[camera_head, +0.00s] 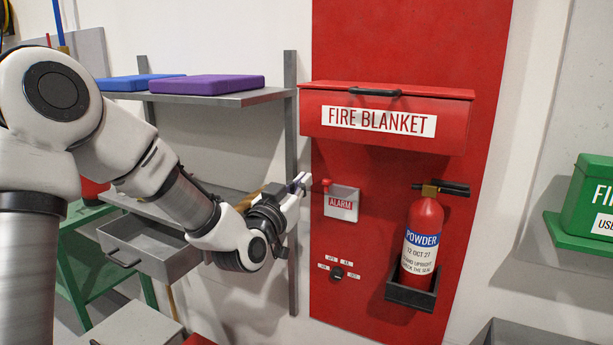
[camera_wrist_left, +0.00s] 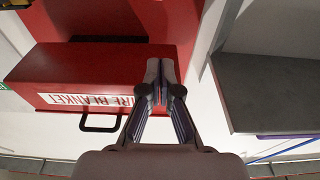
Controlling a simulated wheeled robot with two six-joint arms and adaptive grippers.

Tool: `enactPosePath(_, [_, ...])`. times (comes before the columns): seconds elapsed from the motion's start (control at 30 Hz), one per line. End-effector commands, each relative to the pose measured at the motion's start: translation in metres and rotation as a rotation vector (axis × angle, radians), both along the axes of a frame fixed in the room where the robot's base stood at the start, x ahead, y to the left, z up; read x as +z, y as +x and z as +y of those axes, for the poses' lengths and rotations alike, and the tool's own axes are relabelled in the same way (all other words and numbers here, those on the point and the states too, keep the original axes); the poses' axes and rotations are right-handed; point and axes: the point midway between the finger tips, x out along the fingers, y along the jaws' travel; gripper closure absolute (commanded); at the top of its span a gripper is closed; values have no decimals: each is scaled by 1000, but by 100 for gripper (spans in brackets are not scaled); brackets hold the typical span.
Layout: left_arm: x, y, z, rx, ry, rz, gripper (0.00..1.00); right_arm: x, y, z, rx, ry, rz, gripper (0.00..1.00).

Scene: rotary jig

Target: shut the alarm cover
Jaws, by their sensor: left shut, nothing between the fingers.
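The alarm unit (camera_head: 341,204) is a small pale box with a red "ALARM" label, fixed to the red wall panel below the fire blanket box. A red knob (camera_head: 326,183) shows at its upper left. I cannot clearly tell how far its cover stands open. My left gripper (camera_head: 303,181) is shut and empty, its tips just left of the alarm unit and apart from it. The left wrist view shows its closed fingers (camera_wrist_left: 158,72) too; I cannot make out the alarm there. My right gripper is not in view.
The red fire blanket box (camera_head: 330,129) juts out above the alarm; it also shows in the left wrist view (camera_wrist_left: 105,72). A rotary switch (camera_head: 338,272) is below, and a powder extinguisher (camera_head: 421,240) stands to the right. A grey shelf (camera_head: 220,98) and open drawer (camera_head: 165,255) are left.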

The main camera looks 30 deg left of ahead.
Motion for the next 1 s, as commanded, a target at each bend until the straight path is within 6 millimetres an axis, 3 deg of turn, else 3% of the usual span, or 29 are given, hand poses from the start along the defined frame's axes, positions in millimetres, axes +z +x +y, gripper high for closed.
enactPosePath(0.17, [8, 12, 0, -1, 2, -6, 100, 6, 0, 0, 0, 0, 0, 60])
enactPosePath(0.6, [24, 102, 4, -1, 4, -4, 100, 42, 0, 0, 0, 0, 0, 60])
enactPosePath(0.7, [0, 95, 4, -2, 1, 1, 100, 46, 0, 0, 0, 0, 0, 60])
enactPosePath(0.8, [-12, 93, 4, -1, 1, -2, 100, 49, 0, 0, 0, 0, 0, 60])
enactPosePath(1.0, [-20, 91, 4, -1, 1, -5, 100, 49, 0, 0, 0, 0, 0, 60])
